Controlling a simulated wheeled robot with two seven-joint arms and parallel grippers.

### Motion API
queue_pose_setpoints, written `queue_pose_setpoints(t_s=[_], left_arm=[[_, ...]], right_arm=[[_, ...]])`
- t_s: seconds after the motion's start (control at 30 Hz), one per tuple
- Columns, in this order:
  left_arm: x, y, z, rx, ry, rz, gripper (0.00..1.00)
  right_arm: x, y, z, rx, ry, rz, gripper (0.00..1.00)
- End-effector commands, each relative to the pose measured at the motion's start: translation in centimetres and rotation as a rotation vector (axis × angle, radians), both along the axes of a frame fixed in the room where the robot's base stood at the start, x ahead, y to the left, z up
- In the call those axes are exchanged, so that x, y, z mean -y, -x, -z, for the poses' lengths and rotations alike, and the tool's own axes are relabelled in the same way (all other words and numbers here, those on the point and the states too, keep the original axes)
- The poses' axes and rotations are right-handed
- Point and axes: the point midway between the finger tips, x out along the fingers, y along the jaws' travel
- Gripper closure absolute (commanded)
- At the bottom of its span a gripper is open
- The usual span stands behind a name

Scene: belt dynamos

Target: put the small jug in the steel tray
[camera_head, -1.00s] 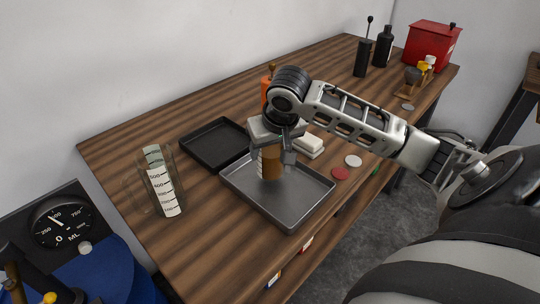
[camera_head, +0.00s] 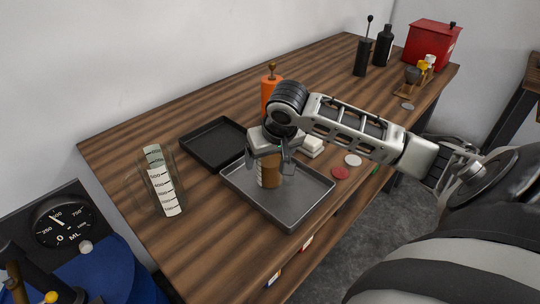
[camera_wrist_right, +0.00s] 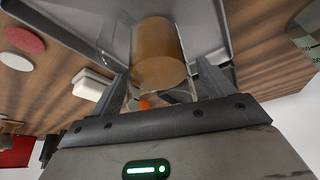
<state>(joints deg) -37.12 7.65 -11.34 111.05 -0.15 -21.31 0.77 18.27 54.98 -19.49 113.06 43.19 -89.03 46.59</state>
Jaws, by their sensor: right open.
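The small jug (camera_head: 268,174) is clear, with brown liquid inside and white markings on its side. In the head view it appears upright on the floor of the steel tray (camera_head: 290,218), towards the tray's back left. My right gripper (camera_head: 270,164) is over it, open, with its fingers on either side of the jug's upper part. In the right wrist view the jug (camera_wrist_right: 160,62) sits between the two spread fingers (camera_wrist_right: 163,85). The gripper hides the jug's top in the head view. My left gripper is not in view.
A larger clear measuring jug (camera_head: 160,184) stands left of the steel tray. A black tray (camera_head: 214,143) lies behind it. An orange bottle (camera_head: 268,88) and white blocks (camera_head: 312,146) are close to my right gripper. Red (camera_head: 340,172) and white (camera_head: 353,160) discs lie to the right.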

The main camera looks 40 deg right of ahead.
Motion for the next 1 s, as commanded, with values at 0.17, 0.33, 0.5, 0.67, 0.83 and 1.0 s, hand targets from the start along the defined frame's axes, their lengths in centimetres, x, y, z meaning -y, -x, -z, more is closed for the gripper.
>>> queue_pose_setpoints(t_s=[0.17,0.33,0.5,0.67,0.83,1.0], left_arm=[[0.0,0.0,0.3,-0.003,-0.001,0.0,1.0],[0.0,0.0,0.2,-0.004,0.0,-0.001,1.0],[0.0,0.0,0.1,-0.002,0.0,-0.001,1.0],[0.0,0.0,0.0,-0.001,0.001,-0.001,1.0],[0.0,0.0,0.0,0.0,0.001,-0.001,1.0],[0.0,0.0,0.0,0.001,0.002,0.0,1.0]], right_arm=[[-0.3,0.9,-2.4,0.005,0.002,-0.002,0.2],[-0.7,2.2,-6.0,0.006,0.002,-0.002,0.2],[-1.1,3.4,-9.0,0.005,0.002,-0.001,0.2],[-1.3,4.1,-10.6,0.003,0.0,0.001,0.2],[-1.4,4.4,-11.1,0.001,0.0,0.0,0.2],[-1.4,4.4,-11.1,0.001,0.0,0.0,0.2]])
